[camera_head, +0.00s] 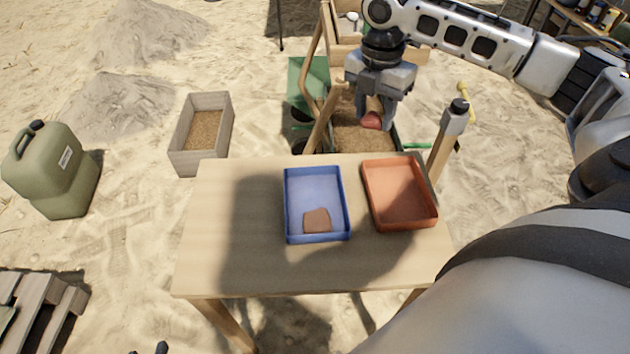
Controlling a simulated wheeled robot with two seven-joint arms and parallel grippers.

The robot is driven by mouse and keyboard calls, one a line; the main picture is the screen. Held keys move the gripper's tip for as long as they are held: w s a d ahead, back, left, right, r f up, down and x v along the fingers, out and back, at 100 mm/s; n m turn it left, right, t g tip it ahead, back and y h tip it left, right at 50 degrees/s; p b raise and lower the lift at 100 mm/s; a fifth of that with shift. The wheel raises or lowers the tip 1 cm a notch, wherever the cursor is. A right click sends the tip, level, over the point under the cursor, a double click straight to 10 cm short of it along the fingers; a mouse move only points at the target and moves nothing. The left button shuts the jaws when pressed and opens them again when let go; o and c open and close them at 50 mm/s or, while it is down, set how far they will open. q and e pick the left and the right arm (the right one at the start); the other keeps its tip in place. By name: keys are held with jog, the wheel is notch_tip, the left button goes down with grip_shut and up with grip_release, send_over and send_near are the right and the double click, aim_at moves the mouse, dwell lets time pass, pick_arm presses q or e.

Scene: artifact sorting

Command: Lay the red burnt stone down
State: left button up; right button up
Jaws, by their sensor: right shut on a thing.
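The red burnt stone (371,120) is a small reddish lump held between the fingers of my right gripper (374,122). The gripper is shut on it and points down, above and beyond the far edge of the table (225,220). The stone is apart from the trays. A blue tray (317,186) on the table holds a flat brown piece (317,221) near its front. An orange tray (400,190) to its right is empty. My left gripper is not clearly in view.
A wooden sand box (202,135) and a green jerrycan (55,170) stand on the ground at left. The table's left side is bare.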

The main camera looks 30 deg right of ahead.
jog(key=d+n, duration=0.1)
jog(key=n, duration=0.1)
send_over(315, 187)
jog(key=f, duration=0.8)
jog(key=shift+d+f, duration=0.1)
jog(key=shift+d, duration=0.3)
jog(key=shift+a+f, duration=0.3)
jog(key=shift+f, duration=0.1)
jog(key=shift+a+f, duration=0.15)
jog(key=shift+f, duration=0.75)
jog(key=shift+a+f, duration=0.1)
jog(key=shift+f, duration=0.75)
jog(key=o, duration=0.7)
jog(key=shift+f, duration=0.15)
